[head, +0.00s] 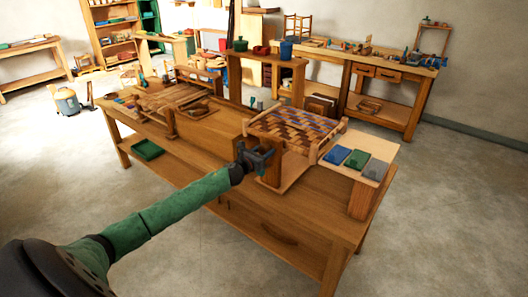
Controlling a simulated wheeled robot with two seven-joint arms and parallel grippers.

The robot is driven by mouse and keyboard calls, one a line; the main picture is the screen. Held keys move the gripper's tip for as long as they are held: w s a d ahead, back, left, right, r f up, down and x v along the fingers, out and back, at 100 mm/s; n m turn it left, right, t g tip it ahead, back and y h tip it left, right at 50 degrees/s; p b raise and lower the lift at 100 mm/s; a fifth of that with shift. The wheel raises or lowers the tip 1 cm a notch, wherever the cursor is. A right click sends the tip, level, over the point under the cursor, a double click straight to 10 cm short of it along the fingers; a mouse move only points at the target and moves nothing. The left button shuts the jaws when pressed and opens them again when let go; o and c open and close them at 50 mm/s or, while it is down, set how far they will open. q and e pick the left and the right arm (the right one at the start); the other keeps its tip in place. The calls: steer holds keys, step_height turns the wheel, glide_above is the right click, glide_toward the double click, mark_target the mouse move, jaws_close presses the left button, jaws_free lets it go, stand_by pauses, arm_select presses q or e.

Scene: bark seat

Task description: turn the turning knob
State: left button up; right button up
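My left arm, green with dark joints, comes in from the lower left. My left gripper (257,158) is at the near face of a wooden block (271,174) on the workbench (225,170), beside the woven seat. No turning knob can be made out clearly; the gripper covers that part of the block. The fingers are small and dark here, and I cannot tell whether they are open or shut, or touching anything. My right gripper is not in view.
A woven seat frame (296,126) stands behind the gripper. Blue, green and grey pads (356,159) lie to its right. Another woven frame (170,97) is at the bench's far left. A green tray (147,150) is on the lower shelf. The floor in front is clear.

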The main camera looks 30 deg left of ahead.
arm_select(q)
steer(key=shift+c, duration=1)
